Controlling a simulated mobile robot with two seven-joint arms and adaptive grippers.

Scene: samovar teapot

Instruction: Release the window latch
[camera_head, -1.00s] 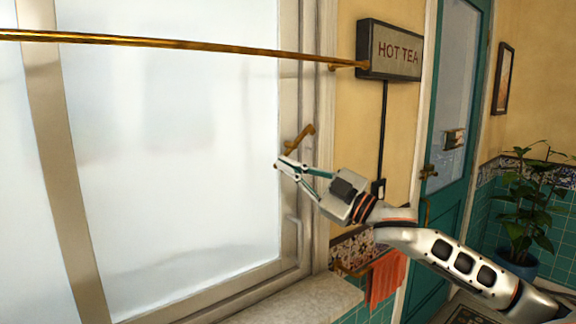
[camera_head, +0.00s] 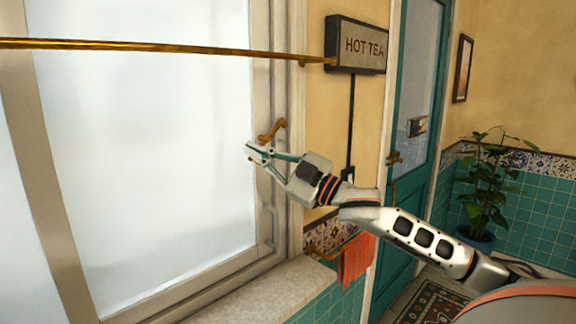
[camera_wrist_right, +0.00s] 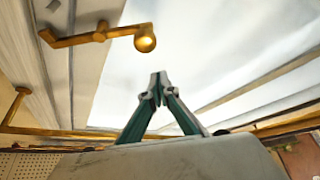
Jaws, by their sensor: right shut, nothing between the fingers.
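The brass window latch (camera_head: 273,130) is on the right side of the window frame. In the head view its handle slants down to the left. In the right wrist view the latch (camera_wrist_right: 95,36) lies at the upper left, its arm ending in a round knob. My right gripper (camera_head: 251,151) is just below and left of the latch in the head view, in front of the glass. In the right wrist view its fingertips (camera_wrist_right: 158,82) meet, empty and apart from the knob. My left gripper is not in view.
A brass rod (camera_head: 160,48) crosses the window above the gripper. A stone sill (camera_head: 240,293) runs below. Right of the window are a HOT TEA sign (camera_head: 358,45), a hanging orange towel (camera_head: 356,259), a green door (camera_head: 416,90) and a potted plant (camera_head: 487,185).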

